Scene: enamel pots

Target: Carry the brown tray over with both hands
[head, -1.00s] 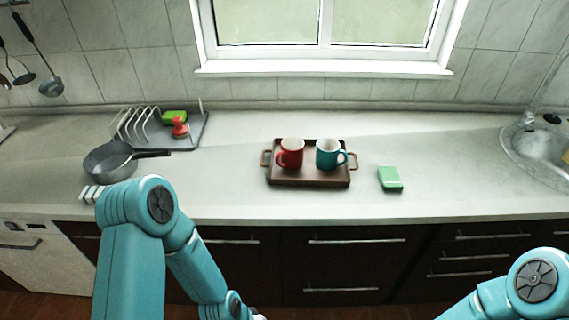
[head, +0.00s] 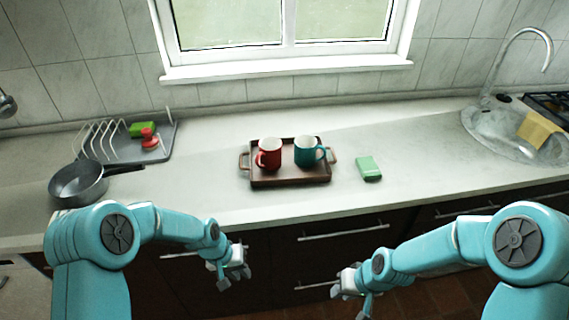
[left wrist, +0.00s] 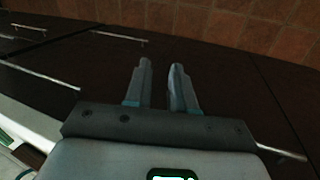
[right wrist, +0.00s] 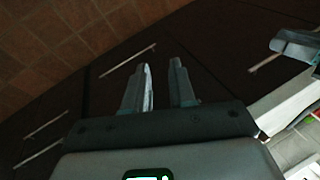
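The brown tray (head: 290,183) lies flat on the light counter below the window in the head view, with a handle at its left and right ends. A red mug (head: 269,154) and a teal mug (head: 307,151) stand upright on it. My left gripper (head: 232,272) is low in front of the counter, below and left of the tray. My right gripper (head: 352,291) is also low, below and right of it. Neither touches the tray. The wrist views show a gap between the fingers of the left gripper (left wrist: 160,75) and the right gripper (right wrist: 162,75), both empty.
A green sponge (head: 369,168) lies right of the tray. A grey pan (head: 78,183) and a dish rack (head: 160,150) are at the left. The sink (head: 490,130) is at the right. Drawers (head: 340,232) with bar handles stand below the counter edge.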

